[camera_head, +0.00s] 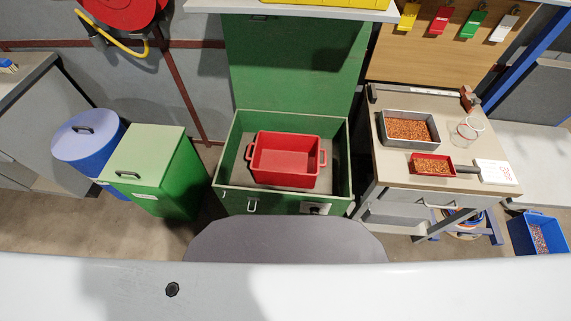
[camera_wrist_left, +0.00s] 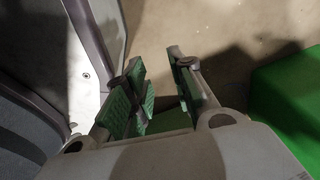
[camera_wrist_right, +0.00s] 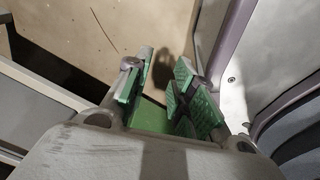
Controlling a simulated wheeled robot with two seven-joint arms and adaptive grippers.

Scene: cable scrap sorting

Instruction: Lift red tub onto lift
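The red tub (camera_head: 285,174) is a rectangular box with a handle at its left and right ends. It sits upright inside an open green chest (camera_head: 240,133), on the grey floor or platform of the chest. I cannot tell whether that platform is the lift. My left gripper (camera_wrist_left: 158,72) shows in the left wrist view, open and empty, with green pads, above the bare floor. My right gripper (camera_wrist_right: 165,75) shows in the right wrist view, also open and empty above the floor. Neither gripper is in the head view, and both are away from the tub.
A green bin (camera_head: 150,165) and a blue drum (camera_head: 85,145) stand left of the chest. A workbench (camera_head: 385,165) to the right carries a metal tray (camera_head: 408,116) and a red scoop (camera_head: 432,156) of granules. A blue crate (camera_head: 522,235) is on the floor at far right.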

